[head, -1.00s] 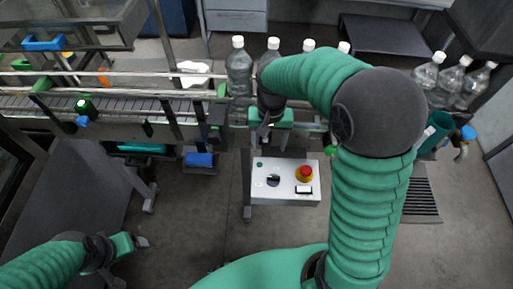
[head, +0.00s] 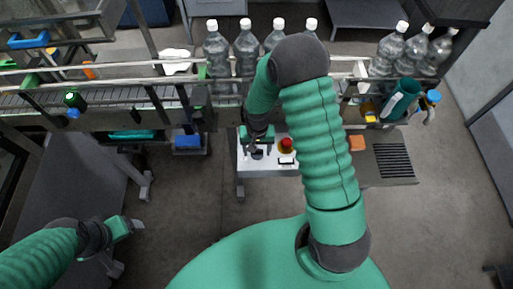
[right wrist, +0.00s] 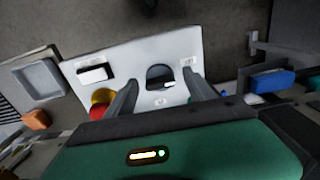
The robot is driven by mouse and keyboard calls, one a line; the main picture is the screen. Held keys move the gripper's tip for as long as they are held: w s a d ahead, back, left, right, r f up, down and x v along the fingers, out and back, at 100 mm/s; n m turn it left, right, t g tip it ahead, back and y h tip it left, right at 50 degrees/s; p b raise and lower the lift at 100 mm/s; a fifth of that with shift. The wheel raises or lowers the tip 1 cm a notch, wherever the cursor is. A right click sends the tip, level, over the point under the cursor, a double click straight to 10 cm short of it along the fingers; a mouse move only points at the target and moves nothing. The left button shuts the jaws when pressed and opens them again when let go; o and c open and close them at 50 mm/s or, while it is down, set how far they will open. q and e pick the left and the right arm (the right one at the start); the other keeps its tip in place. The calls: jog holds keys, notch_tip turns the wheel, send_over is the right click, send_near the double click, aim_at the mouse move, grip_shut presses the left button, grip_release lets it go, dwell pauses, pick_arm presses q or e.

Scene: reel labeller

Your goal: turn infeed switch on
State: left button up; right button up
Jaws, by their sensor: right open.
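The white control panel (head: 244,167) stands below the conveyor's front edge in the head view. Its dark rotary switch (head: 257,155) is partly hidden by my right gripper (head: 257,150). In the right wrist view, the switch (right wrist: 160,76) is a dark round knob with a pale mark, on the white panel (right wrist: 135,55). The two fingers of my right gripper (right wrist: 163,84) are apart, one on each side of the switch in the picture. I cannot tell whether they touch it. My left gripper (head: 132,225) is at the lower left, away from the panel; its jaws are unclear.
A red emergency stop (head: 287,144) on a yellow base sits beside the switch, near one finger in the right wrist view (right wrist: 99,107). Clear bottles (head: 246,50) stand on the conveyor (head: 130,117) behind. A blue block (head: 187,141) is left of the panel.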

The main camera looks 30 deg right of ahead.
jog(key=shift+s, duration=0.1)
jog(key=shift+c, duration=0.3)
jog(key=shift+d, duration=0.1)
jog(key=shift+c, duration=1.1)
jog(key=shift+w+d+f, duration=0.15)
jog(key=shift+w+f, duration=0.1)
jog(key=shift+w, duration=0.2)
jog(key=c, duration=0.5)
jog(key=shift+c, duration=1.1)
jog(key=c, duration=0.4)
pick_arm(q)
jog(key=shift+w+d, duration=0.25)
jog(key=shift+d, duration=0.05)
pick_arm(e)
jog(key=shift+o, duration=0.2)
